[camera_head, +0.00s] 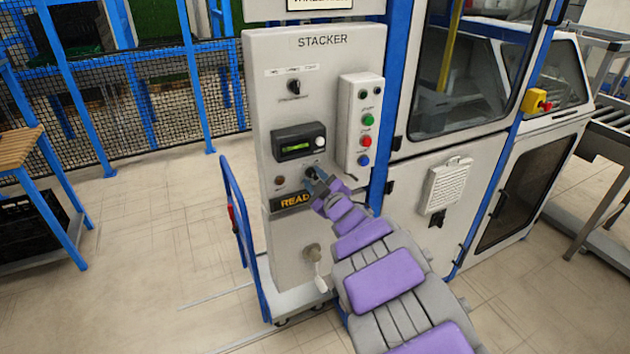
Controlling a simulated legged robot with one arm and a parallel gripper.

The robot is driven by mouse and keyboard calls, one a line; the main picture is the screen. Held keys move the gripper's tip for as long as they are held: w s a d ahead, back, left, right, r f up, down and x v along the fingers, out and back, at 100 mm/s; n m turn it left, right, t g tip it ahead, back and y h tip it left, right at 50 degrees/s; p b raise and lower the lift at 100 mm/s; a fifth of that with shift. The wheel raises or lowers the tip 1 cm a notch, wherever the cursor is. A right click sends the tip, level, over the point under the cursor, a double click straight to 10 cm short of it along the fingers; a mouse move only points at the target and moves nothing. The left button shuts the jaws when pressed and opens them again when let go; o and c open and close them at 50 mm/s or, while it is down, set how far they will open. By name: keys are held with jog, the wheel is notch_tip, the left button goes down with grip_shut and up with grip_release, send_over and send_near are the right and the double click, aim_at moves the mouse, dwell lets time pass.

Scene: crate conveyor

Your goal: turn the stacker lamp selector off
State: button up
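The grey STACKER panel (262,120) stands upright in the middle of the view. A black rotary selector (294,87) sits near its top under a white label strip; the small lettering is too small to read. A dark round control (310,171) sits lower down, below the display, and is partly hidden by my gripper. My gripper (314,179) is at the panel face by this lower control, with my purple and grey arm reaching up from the lower right. I cannot tell whether its fingers are open, shut or touching the control.
A button box (359,122) with green, red and blue buttons is to the right. A display unit (299,142) and a lit READY sign (291,200) are near my gripper. A blue-handled cart (236,220) stands at the panel's left. Open floor lies further left.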

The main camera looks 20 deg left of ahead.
jog(key=p+v, duration=0.1)
jog(key=v, duration=1.6)
jog(key=shift+s, duration=0.15)
